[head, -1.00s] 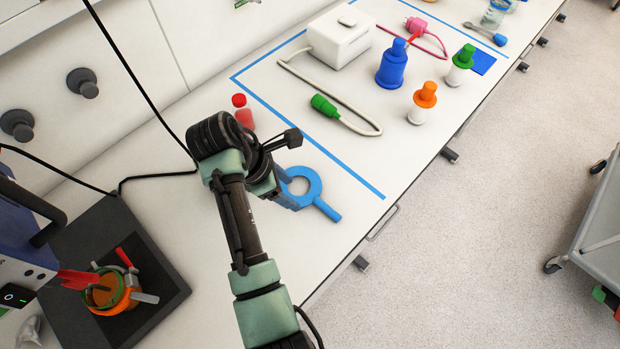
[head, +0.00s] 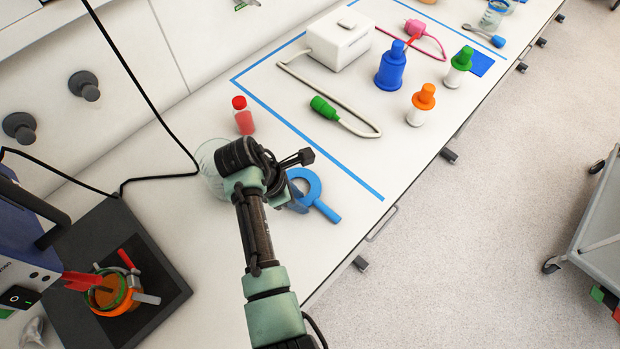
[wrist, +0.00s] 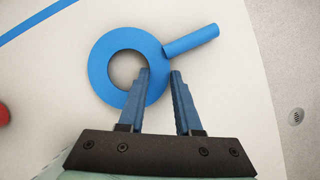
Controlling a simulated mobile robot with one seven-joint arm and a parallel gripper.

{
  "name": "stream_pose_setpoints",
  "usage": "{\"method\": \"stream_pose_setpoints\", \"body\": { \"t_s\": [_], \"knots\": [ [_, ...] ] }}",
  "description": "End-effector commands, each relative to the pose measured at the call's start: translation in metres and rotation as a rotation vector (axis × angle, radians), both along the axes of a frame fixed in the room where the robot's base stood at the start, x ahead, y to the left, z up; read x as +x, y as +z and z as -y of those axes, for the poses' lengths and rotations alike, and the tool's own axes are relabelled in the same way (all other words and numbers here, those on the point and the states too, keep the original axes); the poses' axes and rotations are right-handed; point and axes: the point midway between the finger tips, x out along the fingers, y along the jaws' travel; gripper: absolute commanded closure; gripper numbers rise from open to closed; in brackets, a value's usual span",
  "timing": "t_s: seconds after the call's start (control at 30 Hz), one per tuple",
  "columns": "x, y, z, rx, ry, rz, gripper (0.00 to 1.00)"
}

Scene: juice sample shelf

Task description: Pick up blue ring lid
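The blue ring lid (head: 326,209) lies flat on the white bench, a ring with a straight handle pointing to the lower right in the head view. In the wrist view the ring (wrist: 104,50) shows whole except where a finger covers its lower right part. My gripper (wrist: 162,72) is open, its two blue fingers apart with nothing between their tips but part of the ring's edge seen below. The left fingertip overlaps the ring beside the hole; the right one is outside the ring. My arm hides the ring's left part in the head view. I cannot tell the height gap.
A red-capped bottle (head: 243,116) stands behind, and a clear glass vessel (head: 208,165) is left of my wrist. Blue tape (head: 340,169) borders an area with a white box (head: 340,40), a green-ended cable (head: 323,107) and several coloured bottles. The bench front edge is close to the handle.

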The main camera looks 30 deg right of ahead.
Motion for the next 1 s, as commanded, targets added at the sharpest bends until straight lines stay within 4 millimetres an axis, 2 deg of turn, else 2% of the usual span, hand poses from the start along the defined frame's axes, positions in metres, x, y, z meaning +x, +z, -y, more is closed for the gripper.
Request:
{"method": "stream_pose_setpoints", "body": {
  "t_s": [0.03, 0.17, 0.57, 0.67, 1.0],
  "knots": [
    [0.0, 0.0, 0.0, 0.0, 0.0, 0.0, 0.78],
    [0.0, 0.0, 0.0, 0.0, 0.0, 0.0, 1.0],
    [0.001, 0.003, 0.0, 0.0, 0.001, 0.002, 1.0],
    [0.001, 0.015, 0.0, -0.002, 0.001, 0.004, 1.0],
    [0.001, 0.08, 0.0, -0.002, -0.001, 0.006, 1.0]
  ]
}}
